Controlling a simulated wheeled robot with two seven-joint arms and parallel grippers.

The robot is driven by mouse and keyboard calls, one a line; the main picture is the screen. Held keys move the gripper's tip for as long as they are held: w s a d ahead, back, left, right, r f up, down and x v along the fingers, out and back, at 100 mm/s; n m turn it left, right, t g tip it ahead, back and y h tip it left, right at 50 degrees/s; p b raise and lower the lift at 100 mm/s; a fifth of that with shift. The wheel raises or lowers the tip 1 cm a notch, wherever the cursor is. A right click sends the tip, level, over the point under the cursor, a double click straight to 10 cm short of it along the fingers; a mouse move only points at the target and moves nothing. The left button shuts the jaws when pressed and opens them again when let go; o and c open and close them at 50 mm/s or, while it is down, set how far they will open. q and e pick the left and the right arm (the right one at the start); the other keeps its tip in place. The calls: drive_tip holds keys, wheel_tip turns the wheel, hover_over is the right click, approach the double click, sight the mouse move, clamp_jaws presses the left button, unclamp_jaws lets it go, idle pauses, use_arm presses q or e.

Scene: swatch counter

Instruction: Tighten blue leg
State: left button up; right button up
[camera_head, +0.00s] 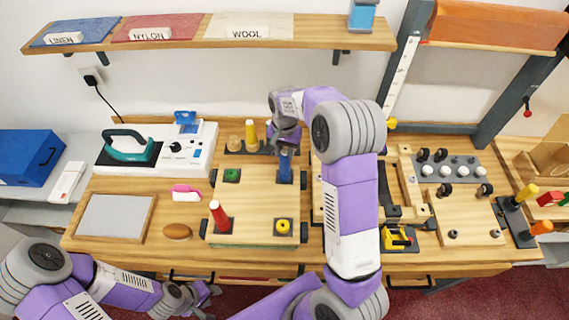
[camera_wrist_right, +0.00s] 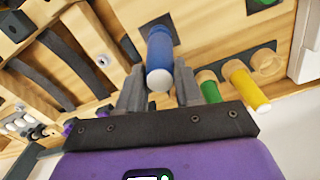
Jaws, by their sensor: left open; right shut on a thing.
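The blue leg (camera_head: 285,166) stands upright at the far right corner of a pale square wooden board (camera_head: 250,205). A dark plate lies at its foot. My right gripper (camera_head: 285,146) comes down from above and is shut on its upper part. In the right wrist view the blue leg (camera_wrist_right: 160,50) sits between the two grey fingers (camera_wrist_right: 160,88), its pale end towards the camera. My left gripper (camera_head: 197,300) is open and empty, low at the table's front edge, well away from the board.
A red leg (camera_head: 218,212) stands at the board's near left corner. Green (camera_head: 231,175) and yellow (camera_head: 283,227) sockets occupy two other corners. A yellow leg (camera_head: 250,132) stands in a rack behind. An iron (camera_head: 128,146) and pink brush (camera_head: 186,192) lie left; fixtures and tools crowd the right.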

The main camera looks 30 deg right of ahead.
drive_tip(key=m+p, duration=0.1)
drive_tip(key=m, duration=0.5)
drive_tip(key=o, duration=0.7)
drive_tip(key=n, duration=0.3)
drive_tip(key=shift+n, duration=0.3)
drive_tip(key=n, duration=1.1)
drive_tip(key=shift+n, duration=0.3)
